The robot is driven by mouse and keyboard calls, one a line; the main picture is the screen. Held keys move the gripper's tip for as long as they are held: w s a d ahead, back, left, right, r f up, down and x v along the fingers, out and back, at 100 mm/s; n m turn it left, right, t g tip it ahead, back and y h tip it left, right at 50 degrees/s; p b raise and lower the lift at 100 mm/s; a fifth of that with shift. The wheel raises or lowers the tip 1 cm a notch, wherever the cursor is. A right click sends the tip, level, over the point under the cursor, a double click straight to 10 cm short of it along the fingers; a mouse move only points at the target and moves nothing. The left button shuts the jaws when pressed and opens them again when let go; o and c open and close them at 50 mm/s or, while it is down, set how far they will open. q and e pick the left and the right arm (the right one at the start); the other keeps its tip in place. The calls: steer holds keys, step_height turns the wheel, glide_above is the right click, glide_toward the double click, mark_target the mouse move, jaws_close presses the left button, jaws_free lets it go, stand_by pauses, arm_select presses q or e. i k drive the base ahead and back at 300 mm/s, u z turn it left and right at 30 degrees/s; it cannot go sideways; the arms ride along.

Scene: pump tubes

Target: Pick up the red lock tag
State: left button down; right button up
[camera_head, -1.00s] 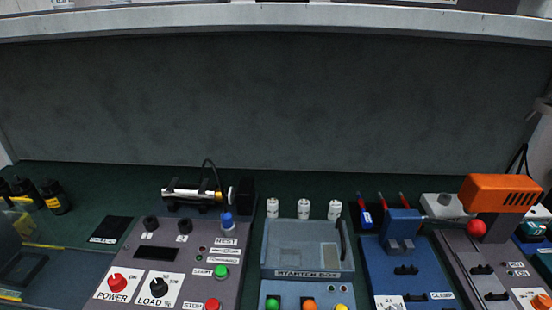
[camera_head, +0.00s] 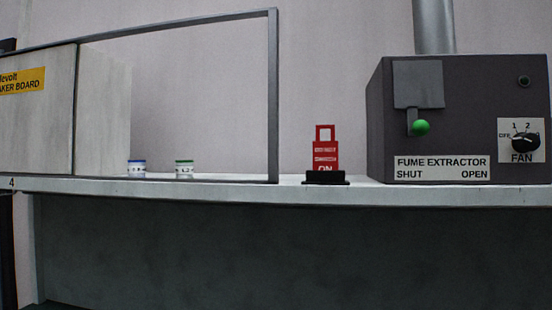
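The red lock tag (camera_head: 325,152) stands upright on the shelf in the head view, right of the middle. It has a square opening at its top and white lettering on its face. Its lower end sits in a small black holder (camera_head: 325,178) at the shelf's front edge. Neither of my grippers is in view.
The shelf (camera_head: 230,190) runs across the view. A dark fume extractor box (camera_head: 440,135) with a green-knobbed lever stands right of the tag. A metal frame (camera_head: 273,95) and a breaker board cabinet (camera_head: 38,120) are left.

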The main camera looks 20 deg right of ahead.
mark_target(325, 154)
steer(key=u, duration=0.15)
steer(key=i, duration=0.2)
steer(key=z, duration=1.1)
